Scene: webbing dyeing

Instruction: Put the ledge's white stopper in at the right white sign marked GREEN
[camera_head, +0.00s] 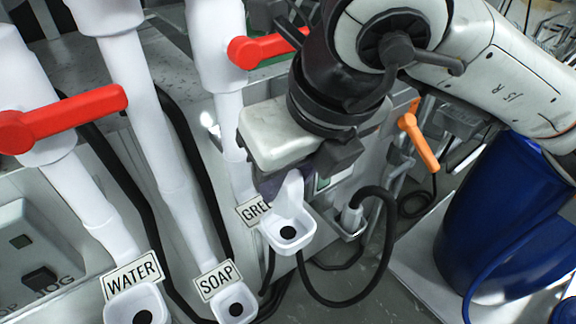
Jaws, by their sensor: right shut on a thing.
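The gripper comes down from the upper right and is shut on the stopper's upper part; the fingertips are partly hidden. The white sign marked GREEN (253,212) is just left of the stopper, and its last letters are covered. My left gripper is not in view.
Left of it are the SOAP sign (216,280) and the WATER sign (132,275), each with a similar white cup below. Red handles (63,117) and an orange handle (418,142) stick out. A black hose (383,245) loops at right, near a blue barrel (505,220).

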